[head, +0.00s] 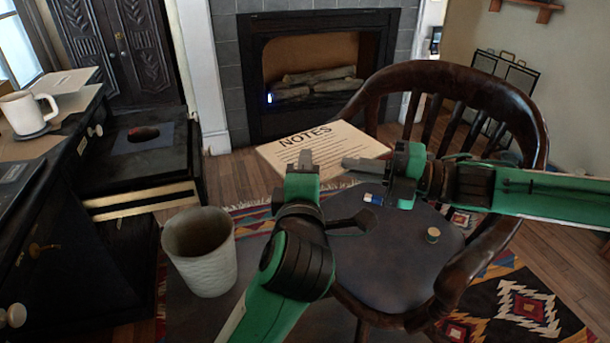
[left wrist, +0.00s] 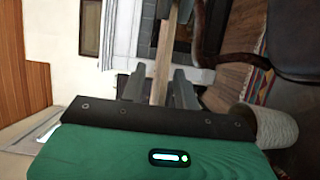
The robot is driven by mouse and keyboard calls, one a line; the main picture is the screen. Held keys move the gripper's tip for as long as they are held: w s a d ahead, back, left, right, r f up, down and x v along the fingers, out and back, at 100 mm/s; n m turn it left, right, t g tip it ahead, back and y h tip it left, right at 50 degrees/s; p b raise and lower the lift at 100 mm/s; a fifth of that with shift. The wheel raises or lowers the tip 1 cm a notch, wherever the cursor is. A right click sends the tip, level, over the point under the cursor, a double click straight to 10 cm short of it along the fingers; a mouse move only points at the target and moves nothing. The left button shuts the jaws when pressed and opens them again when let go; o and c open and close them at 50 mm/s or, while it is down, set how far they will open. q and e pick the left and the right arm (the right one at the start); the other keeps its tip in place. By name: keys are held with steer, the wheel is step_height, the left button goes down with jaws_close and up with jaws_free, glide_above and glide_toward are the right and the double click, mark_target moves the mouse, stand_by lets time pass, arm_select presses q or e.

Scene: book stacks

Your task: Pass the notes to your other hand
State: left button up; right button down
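The notes (head: 325,145), a thin tan board headed "NOTES" with printed lines, are held up in the air in front of the fireplace. My right gripper (head: 366,164) is at their lower right edge, one finger in front of them and the other hidden behind; it appears shut on them. My left gripper (head: 305,162) is at their lower left edge. In the left wrist view the notes (left wrist: 161,62) show edge-on between the two fingers of my left gripper (left wrist: 159,84), with narrow gaps, so it looks open around them.
A wooden chair (head: 453,78) with a dark seat stands below and behind my right gripper. A pale wastebasket (head: 202,262) stands left of my left arm. A dark desk with a white mug (head: 22,113) is at the left. The fireplace (head: 318,60) is behind.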

arm_select(q)
jaws_close()
arm_select(e)
steer(key=c, duration=1.5)
jaws_free()
steer(key=shift+c, duration=0.2)
